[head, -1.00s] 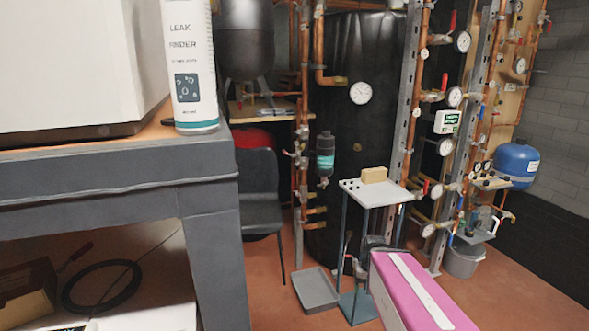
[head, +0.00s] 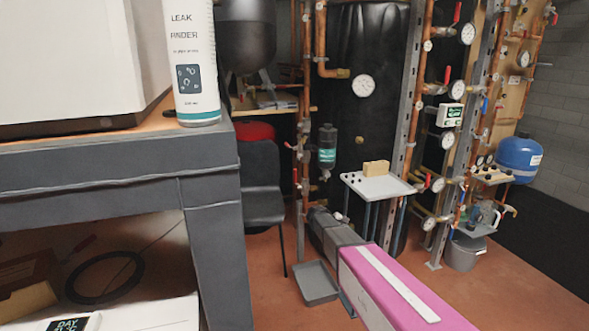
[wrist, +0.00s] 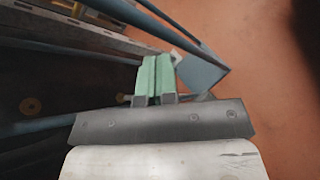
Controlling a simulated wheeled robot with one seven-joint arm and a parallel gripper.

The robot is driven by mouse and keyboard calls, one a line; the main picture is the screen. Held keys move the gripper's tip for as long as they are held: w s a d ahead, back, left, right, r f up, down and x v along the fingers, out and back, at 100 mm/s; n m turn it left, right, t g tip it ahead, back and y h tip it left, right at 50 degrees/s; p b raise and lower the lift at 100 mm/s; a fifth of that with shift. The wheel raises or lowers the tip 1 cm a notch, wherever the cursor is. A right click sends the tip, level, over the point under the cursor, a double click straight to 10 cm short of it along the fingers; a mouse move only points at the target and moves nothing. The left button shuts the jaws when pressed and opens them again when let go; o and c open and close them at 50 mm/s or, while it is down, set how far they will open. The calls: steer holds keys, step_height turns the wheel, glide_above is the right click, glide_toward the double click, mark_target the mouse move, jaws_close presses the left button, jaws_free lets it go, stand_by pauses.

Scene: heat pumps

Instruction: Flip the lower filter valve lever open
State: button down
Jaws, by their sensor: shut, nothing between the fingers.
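The filter (head: 327,150), a dark canister with a teal label, hangs beside the copper pipe left of the black tank. On that pipe, a small red lever (head: 295,176) stands roughly upright at the lower valve; another small red lever (head: 288,145) sits higher up. My gripper (head: 314,209) is below the filter and the lower lever, close to the pipe in the picture; its fingertips are hard to make out there. In the wrist view, the green fingers of my gripper (wrist: 154,76) are together and empty. I cannot make out the lever in the wrist view.
A small stand (head: 378,188) with a tan block (head: 376,168) is just right of my arm. A grey tray (head: 316,284) lies on the floor below. A black chair (head: 262,195) and the workbench (head: 110,195) are to the left. The black tank (head: 350,110) is behind.

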mark_target(298, 159)
steer(key=w+a+r+n+t+h, duration=0.2)
steer(key=w+a+n+h, duration=0.1)
steer(key=w+a, duration=0.55)
steer(key=w+a+r+n+t+h, duration=0.2)
steer(key=w+a+r+n+h, duration=0.1)
steer(key=w+a, duration=0.55)
steer(key=w+a+r+n+t+h, duration=0.2)
steer(key=w+a, duration=0.1)
steer(key=a, duration=0.6)
steer(key=w+a+r+n+t+h, duration=0.2)
steer(key=w+a, duration=0.2)
steer(key=a, duration=0.5)
steer(key=shift+h, duration=0.4)
steer(key=r+x, duration=0.1)
steer(key=x, duration=0.5)
steer(key=a+r+x, duration=0.1)
steer(key=x, duration=0.5)
steer(key=shift+s+r, duration=0.2)
steer(key=shift+r, duration=0.3)
